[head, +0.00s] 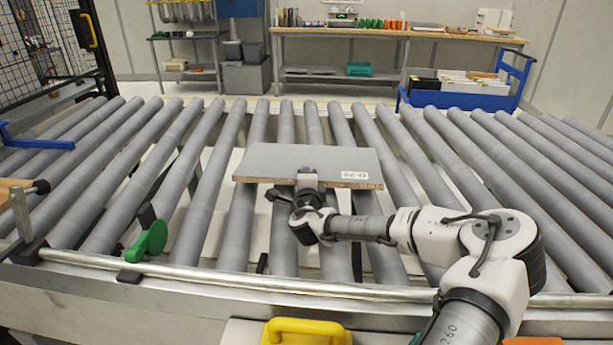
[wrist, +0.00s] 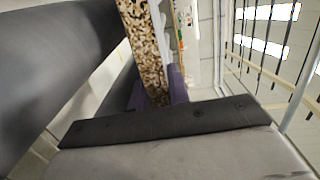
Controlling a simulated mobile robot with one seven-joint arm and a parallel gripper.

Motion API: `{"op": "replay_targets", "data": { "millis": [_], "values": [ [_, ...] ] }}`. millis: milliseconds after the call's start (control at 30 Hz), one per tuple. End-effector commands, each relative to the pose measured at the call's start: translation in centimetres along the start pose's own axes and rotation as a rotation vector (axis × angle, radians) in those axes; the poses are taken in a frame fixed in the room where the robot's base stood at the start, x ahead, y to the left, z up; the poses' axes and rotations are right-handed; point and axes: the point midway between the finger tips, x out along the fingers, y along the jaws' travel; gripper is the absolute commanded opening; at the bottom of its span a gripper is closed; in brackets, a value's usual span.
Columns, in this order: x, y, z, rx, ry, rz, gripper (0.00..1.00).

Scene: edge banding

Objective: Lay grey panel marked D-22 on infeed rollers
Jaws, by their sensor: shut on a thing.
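The grey panel (head: 290,160) is in the head view, flat side up, over the middle of the infeed rollers (head: 240,205). A white label with dark marks, too small to read surely, is on its near edge at the right. My gripper (head: 308,180) is shut on the panel's near edge. I cannot tell whether the panel touches the rollers or is held just above them. In the wrist view the panel's speckled chipboard edge (wrist: 147,55) stands between the purple fingertips (wrist: 157,98). The panel's underside is hidden in the head view.
A metal rail (head: 230,278) runs along the rollers' near side, with a green knob (head: 148,241) at left. A yellow handle (head: 305,331) is at the front. A blue cart (head: 465,100) and a workbench (head: 390,33) stand behind. Rollers on both sides of the panel are bare.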

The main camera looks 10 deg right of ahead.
Motion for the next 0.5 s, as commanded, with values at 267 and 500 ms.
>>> {"op": "replay_targets", "data": {
  "millis": [267, 500],
  "values": [
    [0.17, 0.35, 0.01, -0.002, 0.001, -0.012, 0.00],
    [0.17, 0.32, -0.01, -0.002, 0.001, -0.012, 0.22]
  ]
}}
